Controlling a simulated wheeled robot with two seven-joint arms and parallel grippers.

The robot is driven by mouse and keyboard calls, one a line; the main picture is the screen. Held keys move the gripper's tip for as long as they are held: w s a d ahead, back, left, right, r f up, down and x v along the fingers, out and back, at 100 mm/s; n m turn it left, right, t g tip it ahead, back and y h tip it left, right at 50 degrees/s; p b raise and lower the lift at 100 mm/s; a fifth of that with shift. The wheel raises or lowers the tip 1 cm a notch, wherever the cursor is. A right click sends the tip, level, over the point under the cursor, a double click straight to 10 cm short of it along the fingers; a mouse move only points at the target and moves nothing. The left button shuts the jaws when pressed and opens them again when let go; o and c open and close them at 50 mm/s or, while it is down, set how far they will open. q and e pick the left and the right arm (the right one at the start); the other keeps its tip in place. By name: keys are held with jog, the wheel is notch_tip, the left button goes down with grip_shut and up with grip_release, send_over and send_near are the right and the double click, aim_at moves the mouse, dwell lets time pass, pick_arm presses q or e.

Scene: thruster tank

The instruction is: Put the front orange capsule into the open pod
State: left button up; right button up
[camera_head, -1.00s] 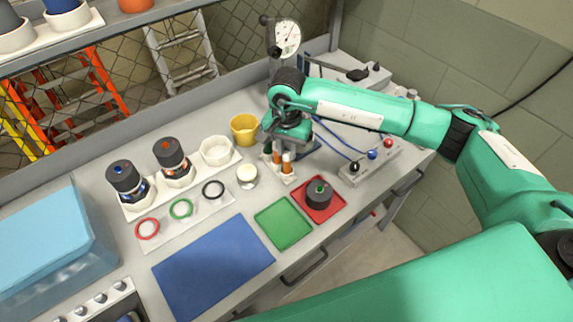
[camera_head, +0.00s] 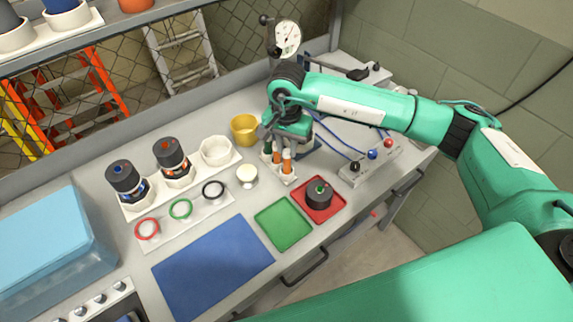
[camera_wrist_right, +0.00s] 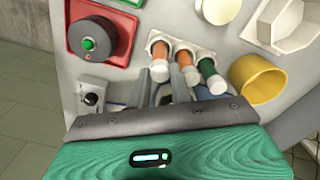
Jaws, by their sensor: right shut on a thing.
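A small white rack (camera_head: 290,180) on the bench holds upright capsules, two orange and one green (camera_head: 267,150). The front orange capsule (camera_head: 288,166) is the one nearest the red tray; it shows in the right wrist view (camera_wrist_right: 159,52). The other orange capsule (camera_head: 277,158) stands between it and the green one. My right gripper (camera_head: 287,146) is above the rack, pointing down and shut on the front orange capsule; its fingertips are partly hidden. The open pod, a white open-topped cup (camera_head: 216,149), stands left of the gripper in a white holder. My left gripper is not in view.
Two dark-capped pods (camera_head: 123,178) (camera_head: 170,155) stand left of the open pod. A yellow cup (camera_head: 244,129) is close to the gripper. A black cap (camera_head: 319,192) lies on the red tray (camera_head: 335,205). The green tray (camera_head: 283,224) and blue mat (camera_head: 213,270) are empty.

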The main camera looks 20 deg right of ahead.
notch_tip(320, 180, up, 9)
jog(key=p, duration=0.2)
dwell(1.1)
jog(key=shift+r, duration=0.1)
dwell(1.1)
